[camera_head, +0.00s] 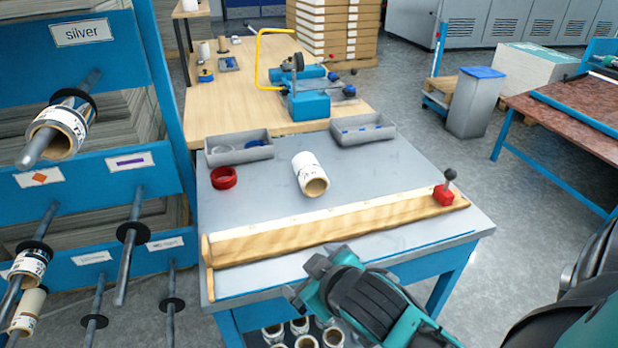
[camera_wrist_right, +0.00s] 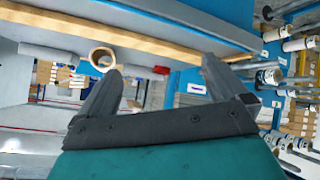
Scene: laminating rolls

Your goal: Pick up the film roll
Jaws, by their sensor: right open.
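A white film roll (camera_head: 308,174) with a printed label and a brown core lies on its side on the grey table, its open end facing the front. In the right wrist view the end of a roll (camera_wrist_right: 101,50) shows as a tan ring beyond the left fingertip. My right gripper (camera_head: 303,277) is at the table's front edge, in front of the wooden bar and apart from the roll. Its two fingers (camera_wrist_right: 161,76) are spread with nothing between them. My left gripper is not in view.
A wooden bar (camera_head: 330,232) with a red-based lever (camera_head: 446,190) lies between gripper and roll. A red tape ring (camera_head: 223,178) and grey trays (camera_head: 239,150) are behind. More rolls hang on rack rods (camera_head: 57,132) at left. Several rolls (camera_head: 300,326) stand below the table.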

